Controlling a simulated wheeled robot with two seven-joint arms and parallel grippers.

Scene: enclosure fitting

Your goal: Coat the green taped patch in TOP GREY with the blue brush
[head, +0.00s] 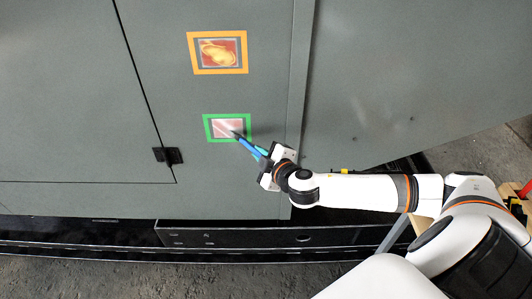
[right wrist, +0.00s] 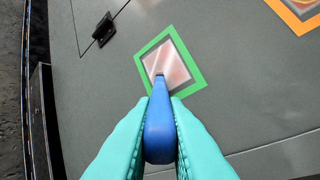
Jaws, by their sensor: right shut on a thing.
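The green taped patch (head: 228,127) is on the grey cabinet panel, below the orange one in the head view. Its inside is pale pinkish with light streaks. It also shows in the right wrist view (right wrist: 170,63). My right gripper (head: 265,157) is shut on the blue brush (head: 247,147), whose handle (right wrist: 160,130) lies between the teal fingers. The brush tip overlaps the inside of the green frame in both views; I cannot tell for sure whether it touches the surface. No TOP GREY container can be made out. My left gripper is not in view.
An orange taped patch (head: 218,52) with a red and yellow surface is above the green one. A black latch (head: 168,155) sticks out at lower left. A vertical panel edge (head: 299,75) runs right of the patches. A dark rail (head: 240,234) runs along the bottom.

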